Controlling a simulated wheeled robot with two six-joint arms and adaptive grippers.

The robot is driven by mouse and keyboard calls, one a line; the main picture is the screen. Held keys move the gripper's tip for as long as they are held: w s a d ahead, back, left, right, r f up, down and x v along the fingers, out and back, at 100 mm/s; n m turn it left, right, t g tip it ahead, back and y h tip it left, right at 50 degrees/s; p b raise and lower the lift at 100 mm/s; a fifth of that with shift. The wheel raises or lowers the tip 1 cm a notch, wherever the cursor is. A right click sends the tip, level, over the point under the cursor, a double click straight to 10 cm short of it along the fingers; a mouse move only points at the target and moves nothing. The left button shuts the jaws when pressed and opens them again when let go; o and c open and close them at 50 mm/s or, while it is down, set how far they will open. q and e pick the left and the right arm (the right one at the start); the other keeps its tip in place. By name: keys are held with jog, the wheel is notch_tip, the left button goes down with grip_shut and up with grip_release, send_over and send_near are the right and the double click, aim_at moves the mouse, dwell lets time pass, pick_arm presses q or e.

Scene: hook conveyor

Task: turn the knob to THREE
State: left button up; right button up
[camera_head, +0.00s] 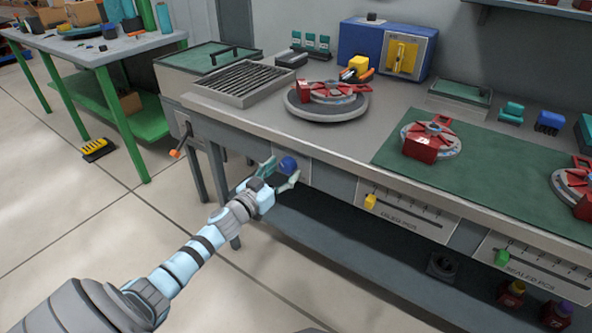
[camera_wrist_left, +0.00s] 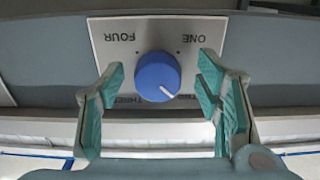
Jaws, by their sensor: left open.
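The blue knob (camera_wrist_left: 157,76) sits on a pale label plate (camera_wrist_left: 107,36) on the bench's front edge. In the left wrist view the plate's words are upside down: FOUR upper left, ONE upper right, THREE lower left, TWO lower right, the lower two partly hidden. The white pointer line on the knob points to the lower right, toward TWO. My left gripper (camera_wrist_left: 161,88) is open, its green fingers on either side of the knob with a gap on each side. In the head view the knob (camera_head: 288,164) shows between the fingers of my left gripper (camera_head: 282,173).
The bench top above holds a round turntable (camera_head: 325,110) with a red part, a grill-like tray (camera_head: 240,84) and a green mat (camera_head: 500,165). A slider plate with a yellow handle (camera_head: 370,202) is right of the knob.

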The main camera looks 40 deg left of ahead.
pick_arm(q)
jog(key=shift+r, duration=0.1)
jog(key=shift+d, duration=0.1)
jog(key=shift+c, duration=0.9)
jog(key=c, duration=1)
pick_arm(e)
jog(key=shift+s+a, duration=0.25)
jog(key=shift+s, duration=0.2)
